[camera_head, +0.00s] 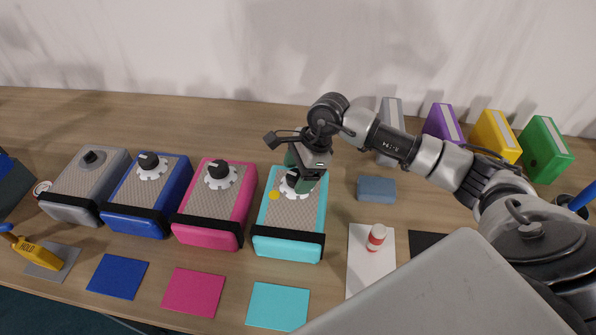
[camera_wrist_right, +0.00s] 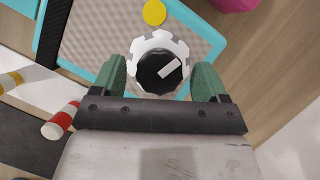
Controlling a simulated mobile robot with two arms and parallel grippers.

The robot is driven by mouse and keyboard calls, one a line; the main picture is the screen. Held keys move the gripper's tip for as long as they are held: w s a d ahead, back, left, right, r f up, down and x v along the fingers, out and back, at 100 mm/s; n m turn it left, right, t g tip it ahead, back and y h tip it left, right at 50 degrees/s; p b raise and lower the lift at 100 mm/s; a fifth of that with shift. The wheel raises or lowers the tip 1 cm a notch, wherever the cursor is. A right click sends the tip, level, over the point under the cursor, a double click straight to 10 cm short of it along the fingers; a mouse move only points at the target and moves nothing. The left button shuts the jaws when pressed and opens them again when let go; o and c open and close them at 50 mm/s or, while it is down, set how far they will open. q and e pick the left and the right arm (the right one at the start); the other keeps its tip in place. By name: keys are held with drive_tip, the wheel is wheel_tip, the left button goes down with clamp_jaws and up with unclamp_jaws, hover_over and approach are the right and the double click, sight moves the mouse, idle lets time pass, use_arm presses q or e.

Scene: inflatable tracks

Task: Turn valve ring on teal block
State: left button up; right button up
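The teal block (camera_head: 290,243) stands on the table, the rightmost in a row of similar blocks, with a black band at its front. It also shows in the right wrist view (camera_wrist_right: 207,27). Its valve ring (camera_wrist_right: 143,45) is white and toothed around a black knob (camera_wrist_right: 158,70) with a white mark. A yellow disc (camera_wrist_right: 155,12) lies on the block beside the ring. My right gripper (camera_wrist_right: 161,75) is over the block, its green fingers open on both sides of the ring and knob. Whether they touch the ring I cannot tell. My left gripper is not in view.
Pink (camera_head: 208,232), blue (camera_head: 136,220) and grey (camera_head: 72,204) blocks stand to the left. A red-and-white bottle (camera_head: 376,237) stands on a white sheet (camera_head: 357,272) to the right. A blue-grey box (camera_head: 376,189) and several binders are behind. Coloured squares lie in front.

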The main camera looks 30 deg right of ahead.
drive_tip(key=b+v, duration=0.2)
drive_tip(key=v, duration=0.8)
drive_tip(key=shift+d+r, duration=0.2)
drive_tip(key=shift+r, duration=0.2)
